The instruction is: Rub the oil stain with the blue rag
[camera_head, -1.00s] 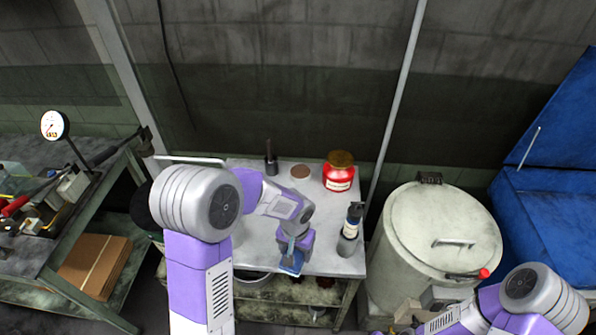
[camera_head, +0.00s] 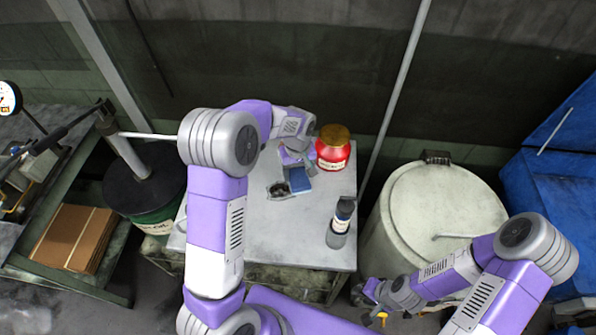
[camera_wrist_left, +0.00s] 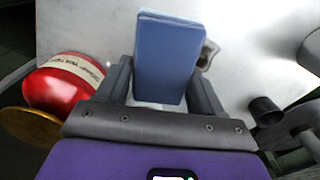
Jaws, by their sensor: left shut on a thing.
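The blue rag (camera_head: 300,180) is a flat folded pad held by my left gripper (camera_head: 296,166), over the light grey tabletop (camera_head: 290,238). In the left wrist view the rag (camera_wrist_left: 168,58) sits between the two fingers of the shut left gripper (camera_wrist_left: 166,85). The dark oil stain (camera_head: 279,190) shows just left of the rag in the head view. In the wrist view the stain (camera_wrist_left: 208,52) peeks out at the rag's right edge. Whether the rag touches the table is unclear. My right gripper (camera_head: 370,293) is low, near the table's front right corner; its fingers are unclear.
A red jar with a yellow-brown lid (camera_head: 333,148) stands close behind the rag. A dark bottle with a white label (camera_head: 340,223) stands on the right side. A drum (camera_head: 145,192) is left of the table and a lidded bin (camera_head: 443,215) right.

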